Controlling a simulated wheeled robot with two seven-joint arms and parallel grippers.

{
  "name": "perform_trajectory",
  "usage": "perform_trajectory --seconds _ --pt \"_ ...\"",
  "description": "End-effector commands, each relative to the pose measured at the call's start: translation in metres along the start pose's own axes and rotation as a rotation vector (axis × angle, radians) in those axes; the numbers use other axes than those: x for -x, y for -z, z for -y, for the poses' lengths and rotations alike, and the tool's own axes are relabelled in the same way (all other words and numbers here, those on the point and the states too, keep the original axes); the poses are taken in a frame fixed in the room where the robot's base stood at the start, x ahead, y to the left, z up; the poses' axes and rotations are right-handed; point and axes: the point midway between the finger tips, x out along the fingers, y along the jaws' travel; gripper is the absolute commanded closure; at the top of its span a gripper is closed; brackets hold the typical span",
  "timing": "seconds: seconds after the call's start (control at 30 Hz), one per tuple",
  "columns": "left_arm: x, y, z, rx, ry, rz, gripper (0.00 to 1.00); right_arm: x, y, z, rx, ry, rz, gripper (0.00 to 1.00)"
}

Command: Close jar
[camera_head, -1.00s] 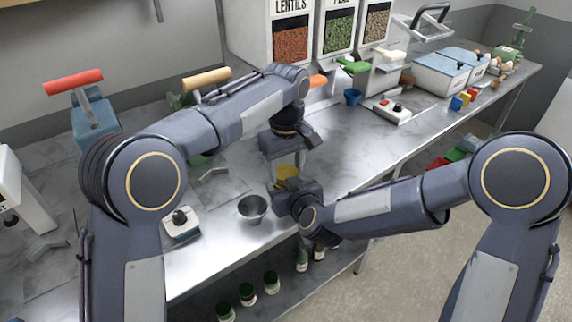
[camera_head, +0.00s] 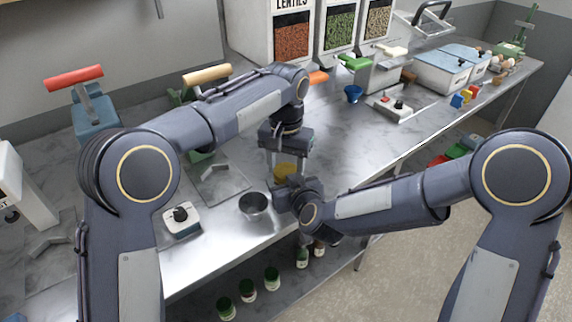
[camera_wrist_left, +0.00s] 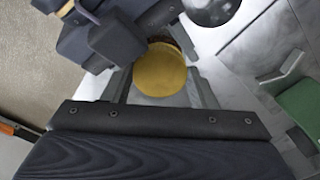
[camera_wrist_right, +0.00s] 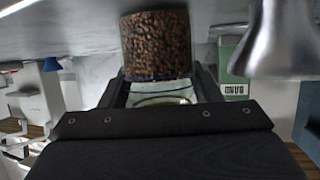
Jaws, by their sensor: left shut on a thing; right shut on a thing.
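The yellow round lid (camera_wrist_left: 160,72) lies between the fingers of my left gripper (camera_wrist_left: 163,92) in the left wrist view. In the head view the lid (camera_head: 285,172) shows below my left gripper (camera_head: 285,158). My right gripper (camera_wrist_right: 162,88) is shut on a glass jar (camera_wrist_right: 157,45) with brown grains, which shows upside down in the right wrist view. A yellowish ring shows at the jar's mouth. My right gripper (camera_head: 292,188) is just below the lid in the head view and hides most of the jar. I cannot tell whether the lid is seated on the jar.
A metal bowl (camera_head: 254,206) stands on the counter close left of my right gripper. A white box with a black knob (camera_head: 181,219) is further left. Several green-topped jars (camera_head: 247,290) stand on the lower shelf.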

Motion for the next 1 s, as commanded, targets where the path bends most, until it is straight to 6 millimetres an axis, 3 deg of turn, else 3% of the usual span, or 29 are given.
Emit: perform_trajectory --seconds 0.17,0.2,0.33,0.6,1.0 --pt "0.001 0.000 0.000 0.003 -0.001 -0.001 0.69 0.000 0.000 0.000 0.000 0.000 0.001 1.00" --pt "0.001 0.000 0.000 0.003 -0.001 -0.002 0.44 0.000 0.000 0.000 0.000 0.000 0.001 1.00" --pt "0.001 0.000 0.000 0.004 -0.001 -0.001 0.27 0.000 0.000 0.000 0.000 0.000 0.001 1.00" --pt "0.002 0.000 -0.001 0.003 -0.002 -0.001 0.26 0.000 0.000 0.000 0.000 0.001 0.000 1.00" --pt "0.045 0.000 -0.001 0.003 -0.002 -0.001 0.26 0.000 0.000 0.000 0.000 0.000 0.001 1.00"
